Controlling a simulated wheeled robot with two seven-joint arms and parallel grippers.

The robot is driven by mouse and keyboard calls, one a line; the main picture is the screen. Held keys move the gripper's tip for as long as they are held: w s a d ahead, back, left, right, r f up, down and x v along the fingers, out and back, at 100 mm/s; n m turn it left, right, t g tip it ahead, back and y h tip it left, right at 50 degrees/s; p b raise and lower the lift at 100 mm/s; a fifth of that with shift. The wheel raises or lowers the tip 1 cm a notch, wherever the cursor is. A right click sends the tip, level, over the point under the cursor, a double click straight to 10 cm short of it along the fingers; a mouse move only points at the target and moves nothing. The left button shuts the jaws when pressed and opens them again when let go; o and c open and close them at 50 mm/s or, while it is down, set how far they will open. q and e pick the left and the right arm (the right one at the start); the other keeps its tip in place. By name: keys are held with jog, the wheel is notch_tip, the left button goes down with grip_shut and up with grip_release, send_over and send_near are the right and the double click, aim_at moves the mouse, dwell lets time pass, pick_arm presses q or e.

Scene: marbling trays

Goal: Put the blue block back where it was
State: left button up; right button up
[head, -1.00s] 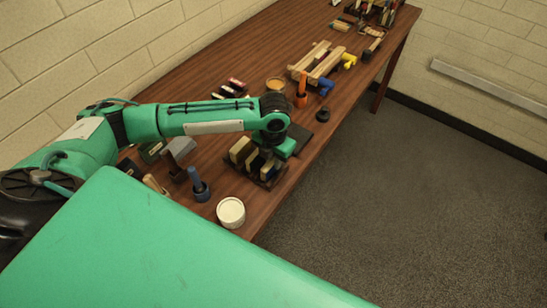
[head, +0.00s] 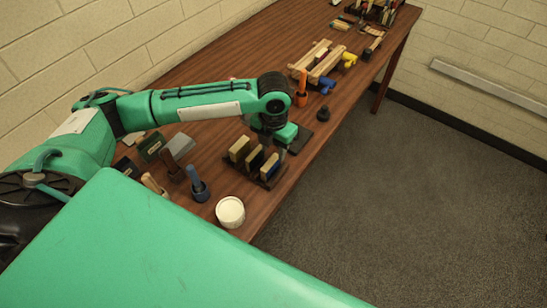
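A dark rack (head: 252,174) stands near the table's front edge with several upright blocks in it. One is a tan-topped block with a blue side (head: 269,169); a tan-topped dark block (head: 254,158) and another tan block (head: 238,149) stand beside it. My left gripper (head: 266,143) is just beyond the rack, pointing down. Its fingertips are partly hidden behind the blocks and small in view, so I cannot tell whether they are open or hold anything. My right gripper is out of view.
A white round tub (head: 230,212) and a blue holder (head: 198,188) stand left of the rack. A wooden frame (head: 318,62) is farther back. My arm hides some table.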

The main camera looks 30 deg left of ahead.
aim_at(274, 159)
pick_arm(q)
notch_tip(274, 159, up, 7)
jog(key=shift+b, duration=0.45)
jog(key=shift+d, duration=0.1)
